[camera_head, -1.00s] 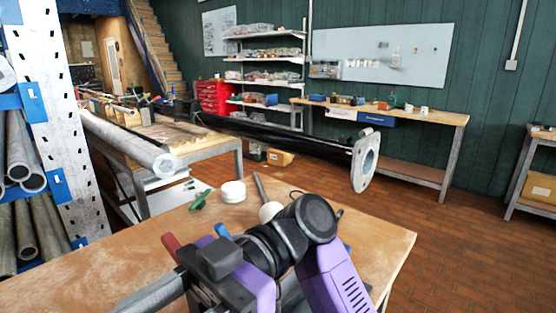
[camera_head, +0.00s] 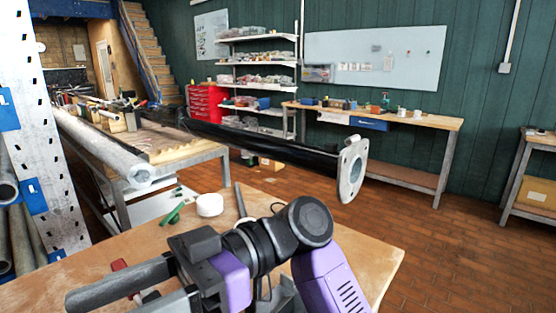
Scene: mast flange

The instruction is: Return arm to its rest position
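My gripper (camera_head: 100,303) is low in the head view, over the near wooden table, with its fingers pointing left. Two dark grey fingers stand apart with a gap between them, and I see nothing held. The lower finger is partly cut off by the picture's bottom edge. My purple and black arm (camera_head: 325,275) is bent at a joint to the right of the gripper.
The near table (camera_head: 365,262) carries a white roll (camera_head: 210,205), a green tool (camera_head: 172,214) and a red-ended item (camera_head: 120,264) partly behind the finger. Beyond it, a black mast (camera_head: 270,143) ends in a grey flange (camera_head: 343,173). Open brick floor (camera_head: 450,250) lies right.

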